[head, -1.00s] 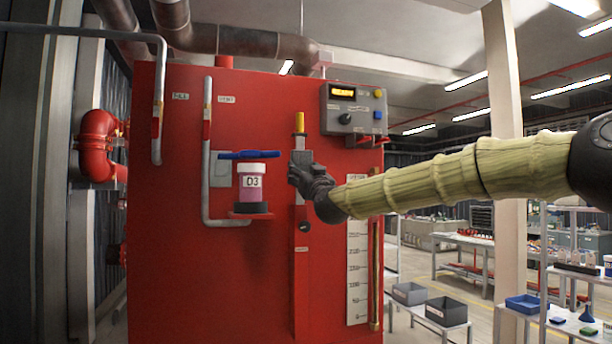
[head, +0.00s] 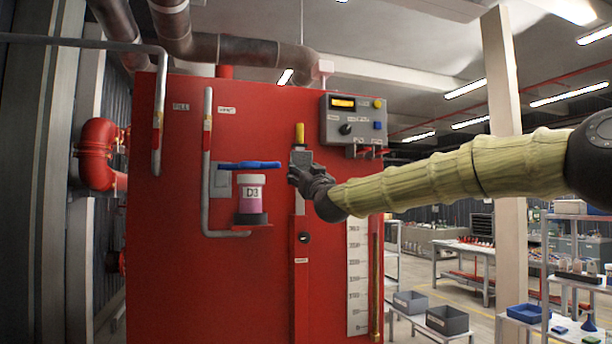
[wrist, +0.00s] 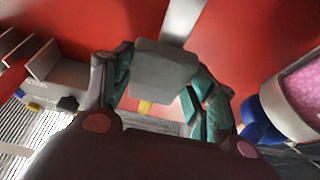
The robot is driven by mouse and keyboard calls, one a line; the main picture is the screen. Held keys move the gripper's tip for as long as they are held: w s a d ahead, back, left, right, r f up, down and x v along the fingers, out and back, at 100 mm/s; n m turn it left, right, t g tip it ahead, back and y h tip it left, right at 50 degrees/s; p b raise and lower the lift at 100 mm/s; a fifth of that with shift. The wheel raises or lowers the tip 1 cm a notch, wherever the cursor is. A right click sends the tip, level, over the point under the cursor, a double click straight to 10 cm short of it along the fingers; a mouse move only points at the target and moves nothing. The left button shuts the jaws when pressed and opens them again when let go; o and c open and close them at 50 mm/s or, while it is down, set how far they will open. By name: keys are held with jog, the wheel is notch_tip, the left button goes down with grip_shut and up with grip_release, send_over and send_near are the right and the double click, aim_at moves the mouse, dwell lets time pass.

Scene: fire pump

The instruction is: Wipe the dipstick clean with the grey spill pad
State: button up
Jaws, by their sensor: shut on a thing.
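The dipstick's yellow handle (head: 299,133) stands upright on the front of the red pump housing. A pale upright strip runs below it, partly hidden by my gripper. My gripper (head: 301,171) is shut on the grey spill pad (head: 301,157), just below the yellow handle. In the wrist view, the pad (wrist: 165,68) is a dark grey block between the teal finger pads of my gripper (wrist: 163,95). The yellow handle (wrist: 145,106) shows past the pad's edge. The pad covers part of the dipstick; I cannot tell whether they touch.
A jar marked D3 (head: 251,194) stands left of my gripper, with a blue lever (head: 249,165) above it. A grey control box (head: 353,121) is at the upper right. A white scale (head: 358,280) is lower right. Grey bins (head: 446,319) and shelves stand beyond.

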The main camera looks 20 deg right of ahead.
jog(key=shift+s+f, duration=0.1)
jog(key=shift+s, duration=0.05)
jog(key=shift+s+b, duration=0.6)
jog(key=shift+s, duration=0.05)
jog(key=shift+w, duration=0.1)
notch_tip(320, 180, down, 8)
jog(key=b, duration=0.6)
jog(key=shift+r, duration=0.25)
jog(key=shift+d, duration=0.1)
jog(key=shift+r, duration=0.1)
jog(key=shift+w, duration=0.7)
dwell(0.5)
